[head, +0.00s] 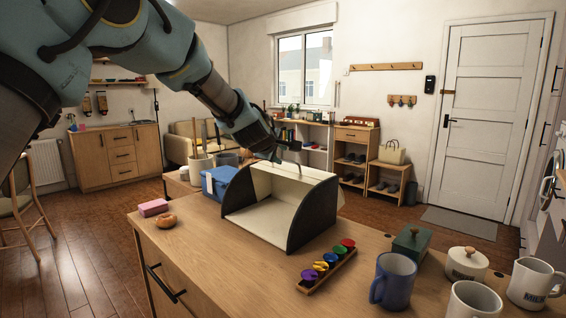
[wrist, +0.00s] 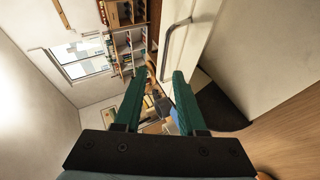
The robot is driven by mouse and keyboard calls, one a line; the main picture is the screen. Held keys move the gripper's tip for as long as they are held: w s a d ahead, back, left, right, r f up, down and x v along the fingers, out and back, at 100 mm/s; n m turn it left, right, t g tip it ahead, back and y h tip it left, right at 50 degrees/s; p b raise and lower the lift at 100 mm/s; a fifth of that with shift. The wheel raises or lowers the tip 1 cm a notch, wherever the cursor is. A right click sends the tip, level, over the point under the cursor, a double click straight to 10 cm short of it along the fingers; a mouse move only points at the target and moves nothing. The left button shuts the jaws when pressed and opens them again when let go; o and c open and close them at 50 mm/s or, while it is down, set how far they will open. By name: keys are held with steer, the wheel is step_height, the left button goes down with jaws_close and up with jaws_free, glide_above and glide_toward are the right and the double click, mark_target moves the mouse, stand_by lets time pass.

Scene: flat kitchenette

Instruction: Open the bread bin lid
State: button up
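The bread bin (head: 318,213) stands on the wooden counter, with dark side panels and a cream body. Its front is open toward me and its empty interior shows. The cream lid (head: 278,176) is up at the top and back of the bin. A metal bar handle (head: 297,164) stands on it; the handle also shows in the wrist view (wrist: 170,36). My gripper (head: 275,157) is above the bin's back edge, left of the handle. In the wrist view my gripper's green fingers (wrist: 161,78) are apart with nothing held between them, and the handle is beyond their tips.
A blue box (head: 216,183) is close at the bin's left. A pink sponge (head: 153,207) and a bagel (head: 166,221) lie at the counter's left. A rack of colored pieces (head: 327,266) lies in front. A blue mug (head: 392,280) and other crockery stand right.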

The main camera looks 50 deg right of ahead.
steer(key=shift+b+v, duration=0.6)
steer(key=shift+v, duration=2.2)
steer(key=shift+w, duration=0.1)
steer(key=w+a+f+m+y, duration=0.15)
steer(key=w+a+f, duration=0.3)
steer(key=a, duration=0.75)
steer(key=w+a+f+y, duration=0.3)
steer(key=w+a, duration=0.3)
steer(key=a, duration=0.5)
steer(key=w+a+f+m+y, duration=0.15)
steer(key=w+a+f, duration=0.3)
steer(key=a, duration=0.75)
steer(key=s+a+f+g+y, duration=0.1)
steer(key=s+a, duration=0.3)
steer(key=a, duration=0.6)
steer(key=s+a+f+g+y, duration=0.1)
steer(key=s+a+f, duration=0.3)
steer(key=a, duration=0.5)
steer(key=s+a+f+g+y, duration=0.1)
steer(key=s+a+f+y, duration=0.1)
steer(key=a, duration=0.8)
steer(key=shift+s+a+f+y, duration=0.4)
steer(key=shift+s+y, duration=0.3)
steer(key=shift+s, duration=0.35)
